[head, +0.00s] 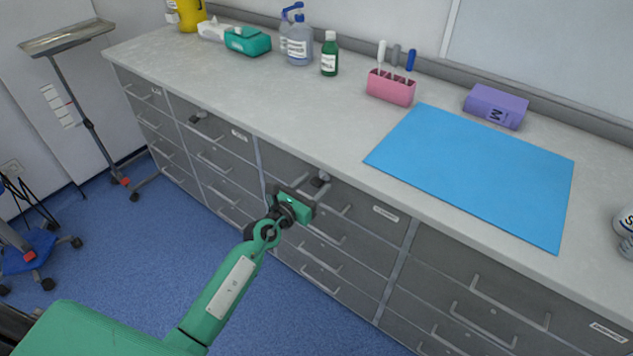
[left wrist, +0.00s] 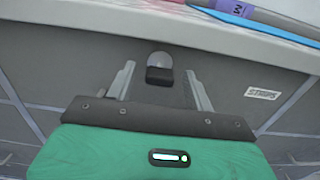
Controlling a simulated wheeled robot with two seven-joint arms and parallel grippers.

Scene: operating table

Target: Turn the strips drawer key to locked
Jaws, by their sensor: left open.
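The strips drawer (head: 362,207) is a grey front under the counter, with a label reading STRIPS (left wrist: 262,93) in the left wrist view. Its key (head: 320,180) is a small grey and dark knob near the drawer's top edge. In the left wrist view the key (left wrist: 159,66) shows a rounded grey head and a dark block, between and just beyond my fingertips. My left gripper (left wrist: 160,82) is open and empty, its fingers on either side of the key and apart from it. In the head view the left gripper (head: 309,194) is just below the key. I cannot tell the key's turn position.
Another key (head: 198,117) sticks out of a drawer to the left. The counter (head: 300,110) overhangs close above the drawers. It carries a blue mat (head: 480,170), a purple box (head: 496,106), a pink holder (head: 391,88) and bottles.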

